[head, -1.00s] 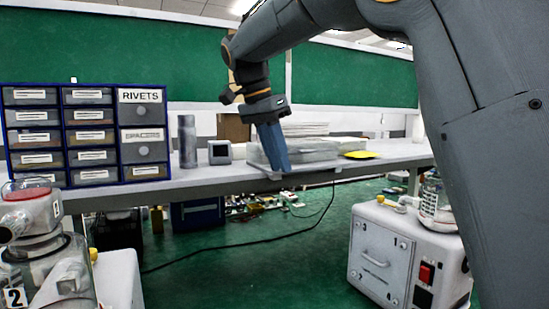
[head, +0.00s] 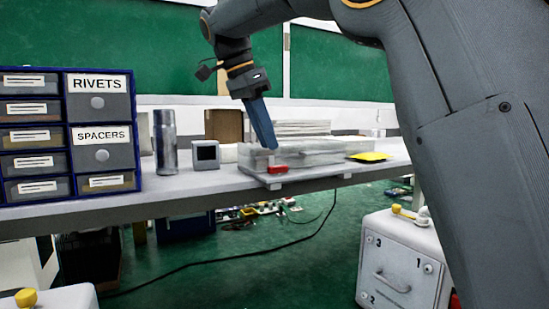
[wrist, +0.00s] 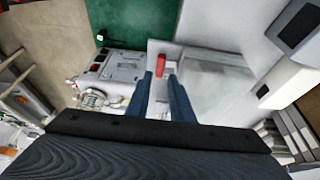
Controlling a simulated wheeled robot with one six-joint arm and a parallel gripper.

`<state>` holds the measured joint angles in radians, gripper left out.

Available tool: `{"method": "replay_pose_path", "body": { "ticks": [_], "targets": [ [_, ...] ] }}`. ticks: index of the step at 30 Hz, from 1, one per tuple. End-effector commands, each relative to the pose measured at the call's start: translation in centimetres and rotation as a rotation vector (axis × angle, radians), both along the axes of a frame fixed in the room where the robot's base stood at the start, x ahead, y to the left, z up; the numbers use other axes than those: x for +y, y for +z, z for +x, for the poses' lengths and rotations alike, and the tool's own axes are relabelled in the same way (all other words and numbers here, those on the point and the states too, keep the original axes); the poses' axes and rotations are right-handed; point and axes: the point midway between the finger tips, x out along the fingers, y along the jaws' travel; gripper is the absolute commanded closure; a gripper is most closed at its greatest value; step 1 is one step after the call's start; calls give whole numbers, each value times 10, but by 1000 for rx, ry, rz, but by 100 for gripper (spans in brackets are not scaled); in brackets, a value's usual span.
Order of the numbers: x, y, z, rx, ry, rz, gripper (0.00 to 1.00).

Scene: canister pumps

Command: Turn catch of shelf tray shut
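The shelf tray (head: 325,159) is a low, clear grey box on the workbench, right of centre in the head view. Its red catch (head: 278,169) sits at the tray's near left front edge. My gripper (head: 271,146) points down, with its blue fingertips just above and behind the catch in that view. The red catch (wrist: 161,62) shows just beyond the fingertips, in line with the gap. I cannot tell whether a finger touches it.
A grey cylinder (head: 165,142) and a small dark-faced box (head: 206,154) stand left of the tray. The drawer cabinet (head: 102,125) is farther left. A yellow pad (head: 371,157) lies to the right. A white pump unit (head: 402,258) stands below on the right.

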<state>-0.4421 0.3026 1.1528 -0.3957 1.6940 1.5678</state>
Motion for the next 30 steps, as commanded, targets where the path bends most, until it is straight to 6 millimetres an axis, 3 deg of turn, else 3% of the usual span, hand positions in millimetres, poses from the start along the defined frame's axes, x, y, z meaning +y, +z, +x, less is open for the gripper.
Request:
{"method": "replay_pose_path", "body": {
  "ticks": [10,22,26,30],
  "targets": [
    [-18,-46,7,1,1,-1,80],
    [-22,-56,9,1,-1,1,80],
    [-22,-56,9,1,-1,1,98],
    [-22,-56,9,1,-1,1,100]
  ]
}}
